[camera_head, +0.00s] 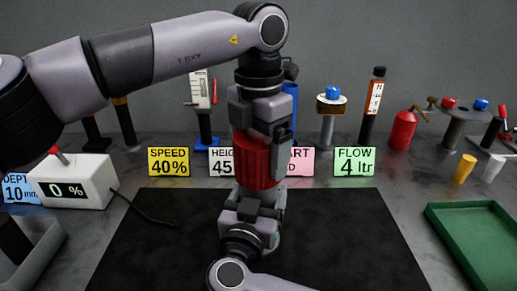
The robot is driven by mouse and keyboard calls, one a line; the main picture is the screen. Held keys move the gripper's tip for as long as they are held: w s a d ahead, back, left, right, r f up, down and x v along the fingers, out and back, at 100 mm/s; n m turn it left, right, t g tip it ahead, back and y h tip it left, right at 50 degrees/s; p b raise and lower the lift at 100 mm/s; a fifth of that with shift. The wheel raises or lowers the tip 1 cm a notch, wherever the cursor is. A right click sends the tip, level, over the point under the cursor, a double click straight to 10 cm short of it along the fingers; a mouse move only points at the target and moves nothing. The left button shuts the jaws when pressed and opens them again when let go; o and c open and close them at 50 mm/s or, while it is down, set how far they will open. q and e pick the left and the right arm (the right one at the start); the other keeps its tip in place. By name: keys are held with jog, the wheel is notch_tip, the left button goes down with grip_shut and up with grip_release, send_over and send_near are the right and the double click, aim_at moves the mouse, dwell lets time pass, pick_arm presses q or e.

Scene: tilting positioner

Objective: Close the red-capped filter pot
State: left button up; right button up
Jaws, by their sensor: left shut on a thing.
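The red cap (257,165) of the filter pot is at the centre of the head view, above the black mat. My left gripper (262,135) comes down from above and is shut on the red cap. My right gripper (252,200) reaches in from the bottom, just below the cap. Its fingers are around or in front of the pot's lower part, and I cannot tell whether they grip it. A small grey-green part (277,241) shows at the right gripper's side. Most of the pot body and its meeting with the cap are hidden.
The black mat (160,240) is clear on both sides. Label cards stand behind it, including the yellow SPEED card (169,161) and green FLOW card (354,161). A white readout box (75,182) with a cable is left, a green tray (477,245) right. A red canister (403,131) stands behind.

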pick_arm(q)
jog(key=shift+f, duration=0.45)
pick_arm(e)
jog(key=shift+r, duration=0.15)
